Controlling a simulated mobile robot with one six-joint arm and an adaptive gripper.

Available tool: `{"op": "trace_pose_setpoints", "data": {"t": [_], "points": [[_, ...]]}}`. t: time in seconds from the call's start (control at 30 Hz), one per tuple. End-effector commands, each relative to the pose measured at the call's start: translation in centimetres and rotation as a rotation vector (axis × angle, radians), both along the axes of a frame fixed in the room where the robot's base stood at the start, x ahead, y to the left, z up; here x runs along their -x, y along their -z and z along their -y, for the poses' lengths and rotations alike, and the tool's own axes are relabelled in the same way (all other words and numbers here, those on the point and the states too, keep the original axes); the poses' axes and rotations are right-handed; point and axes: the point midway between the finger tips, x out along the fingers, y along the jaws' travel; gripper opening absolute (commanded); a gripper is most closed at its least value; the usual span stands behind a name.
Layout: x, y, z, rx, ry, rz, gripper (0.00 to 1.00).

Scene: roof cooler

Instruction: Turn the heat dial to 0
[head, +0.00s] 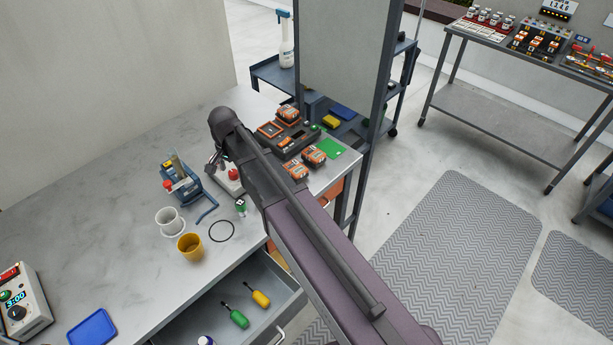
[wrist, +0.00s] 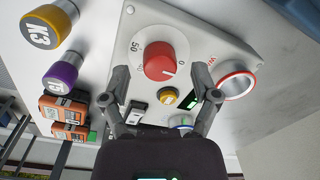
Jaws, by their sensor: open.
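The heat dial (wrist: 160,62) is a red round knob on a white scale disc with 50 printed at the left and 0 at the right. It sits on a pale panel (wrist: 205,35). A small light mark shows near its lower right edge; its exact setting is hard to read. My gripper (wrist: 160,76) is open, with one finger on each side of the dial's lower part; I cannot tell whether they touch it. In the head view a red knob (head: 233,174) shows on a pale unit beside my gripper (head: 216,163), partly hidden by my arm.
On the panel are a yellow button (wrist: 168,97) and a red-ringed round part (wrist: 237,82). Purple (wrist: 60,77) and yellow-ended (wrist: 50,22) cylinders and orange battery packs (wrist: 65,112) stand nearby. A blue-framed holder (head: 182,182), cups and an open drawer (head: 235,300) lie nearer.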

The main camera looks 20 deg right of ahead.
Motion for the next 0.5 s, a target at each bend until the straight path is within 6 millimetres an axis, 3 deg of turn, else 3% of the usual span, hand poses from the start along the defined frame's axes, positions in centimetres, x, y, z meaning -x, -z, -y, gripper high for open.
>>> {"op": "trace_pose_setpoints", "data": {"t": [0.03,0.5], "points": [[0.0,-0.9,0.0,0.0,-0.001,0.0,0.78],[0.1,-4.8,0.2,0.0,-0.003,0.0,0.78]]}}
